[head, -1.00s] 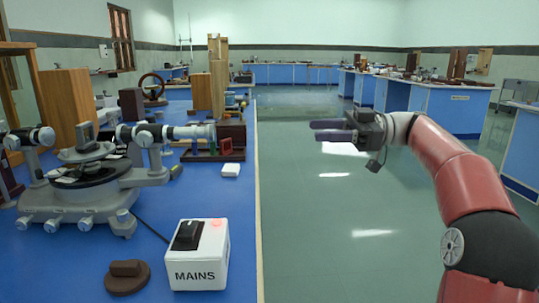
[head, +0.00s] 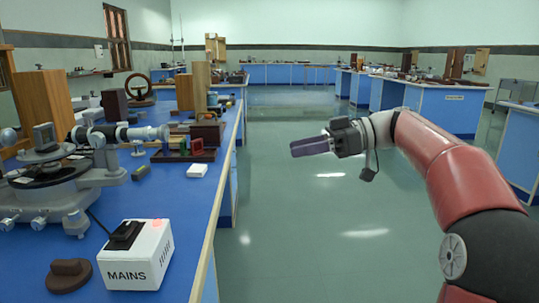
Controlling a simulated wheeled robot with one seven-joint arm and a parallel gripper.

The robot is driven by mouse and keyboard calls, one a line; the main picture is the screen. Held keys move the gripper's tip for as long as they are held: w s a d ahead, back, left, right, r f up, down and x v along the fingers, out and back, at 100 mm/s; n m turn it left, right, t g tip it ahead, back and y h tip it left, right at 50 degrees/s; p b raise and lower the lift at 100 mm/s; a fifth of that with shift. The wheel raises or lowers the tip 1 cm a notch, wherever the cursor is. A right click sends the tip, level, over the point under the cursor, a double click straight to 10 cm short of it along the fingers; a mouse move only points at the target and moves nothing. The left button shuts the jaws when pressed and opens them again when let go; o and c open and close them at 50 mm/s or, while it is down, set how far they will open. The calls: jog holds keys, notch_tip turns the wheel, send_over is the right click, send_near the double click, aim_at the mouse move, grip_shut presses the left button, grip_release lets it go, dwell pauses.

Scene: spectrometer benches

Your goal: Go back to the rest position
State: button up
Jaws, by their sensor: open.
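My gripper (head: 312,146) is at the end of my red arm, over the open floor to the right of the blue bench. Its fingers point left, toward the bench, and hold nothing that I can see. The fingers overlap from this angle, so the gap between them is hard to make out. The gripper is clear of the bench edge and touches nothing.
Other blue benches (head: 430,105) stand farther back. The green floor (head: 330,240) between is clear.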

jog(key=s+a+f+m+t+h, duration=0.2)
jog(key=s+a+f+m+h, duration=0.2)
jog(key=s+f+m+h, duration=0.4)
jog(key=s+d+f+m+t+h, duration=0.1)
jog(key=s+d+f+m+h, duration=0.2)
jog(key=s+d+f, duration=0.3)
jog(key=s+d+f+m+t+h, duration=0.2)
jog(key=s+d+f+m+h, duration=0.2)
jog(key=s+f, duration=0.6)
jog(key=s+d+m, duration=0.1)
jog(key=s+d, duration=0.1)
jog(key=s, duration=0.1)
jog(key=shift+f+m+t, duration=0.15)
jog(key=shift+m+t, duration=0.15)
jog(key=shift+s+d, duration=0.1)
jog(key=shift+c, duration=0.8)
